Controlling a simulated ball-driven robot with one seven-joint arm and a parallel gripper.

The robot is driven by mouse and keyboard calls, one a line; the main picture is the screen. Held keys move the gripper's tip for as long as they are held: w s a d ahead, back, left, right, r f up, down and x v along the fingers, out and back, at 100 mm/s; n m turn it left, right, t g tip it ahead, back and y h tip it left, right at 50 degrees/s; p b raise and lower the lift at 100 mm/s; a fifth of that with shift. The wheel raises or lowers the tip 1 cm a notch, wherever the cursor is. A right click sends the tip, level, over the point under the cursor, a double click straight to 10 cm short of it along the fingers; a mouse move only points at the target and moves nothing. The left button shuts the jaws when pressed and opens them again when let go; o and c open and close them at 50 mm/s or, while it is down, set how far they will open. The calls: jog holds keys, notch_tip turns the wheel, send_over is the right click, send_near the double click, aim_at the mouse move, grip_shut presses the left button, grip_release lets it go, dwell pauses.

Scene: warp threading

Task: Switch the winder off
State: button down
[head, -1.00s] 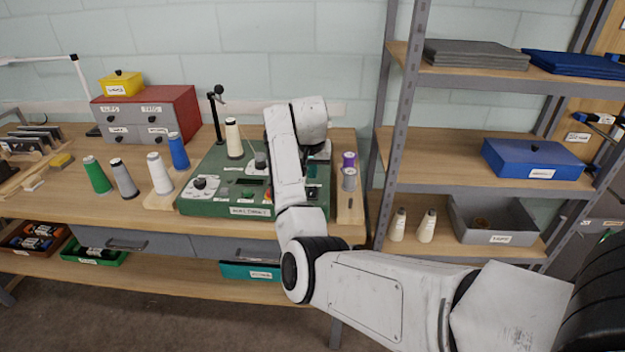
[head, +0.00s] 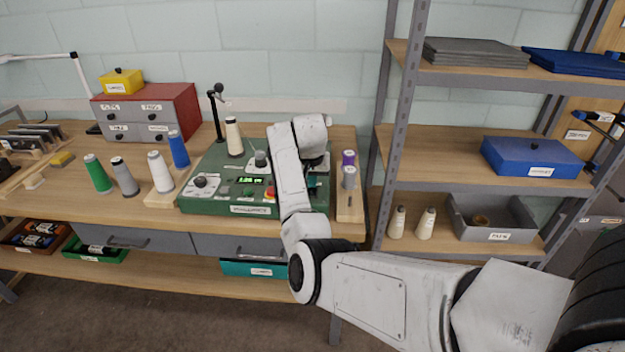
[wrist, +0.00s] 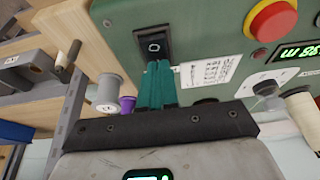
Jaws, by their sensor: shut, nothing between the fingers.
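The green winder (head: 222,199) stands on the workbench, with its small display (head: 250,180) lit in green digits. In the wrist view a black rocker switch (wrist: 153,42) marked with a white O is set in the green panel. My gripper (wrist: 156,64) is shut and empty. Its teal fingers point at the switch, with the tips at its lower end; I cannot tell if they touch it. A red button on a yellow base (wrist: 270,17) and the lit display (wrist: 298,52) are to the right.
A white cone (head: 234,138) stands on the winder. Purple and grey spools (head: 349,178) stand on a board at its right. A metal shelf rack (head: 399,110) rises further right. Several cones, including a green one (head: 97,174), stand to the left.

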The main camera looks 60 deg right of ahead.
jog(key=shift+s+a+f+p, duration=0.2)
jog(key=shift+p, duration=0.1)
jog(key=shift+s+a+p, duration=0.25)
jog(key=shift+a+p, duration=0.4)
jog(key=shift+p, duration=0.05)
jog(key=shift+r+p, duration=0.4)
jog(key=shift+r, duration=0.05)
jog(key=r+p, duration=0.1)
jog(key=r, duration=0.1)
jog(key=r+p, duration=0.1)
jog(key=p, duration=0.1)
jog(key=shift+a+r, duration=0.2)
jog(key=shift+r, duration=0.15)
jog(key=b+v, duration=0.2)
jog(key=v, duration=0.7)
jog(key=shift+a+r, duration=0.2)
jog(key=shift+r, duration=0.1)
jog(key=shift+s, duration=0.1)
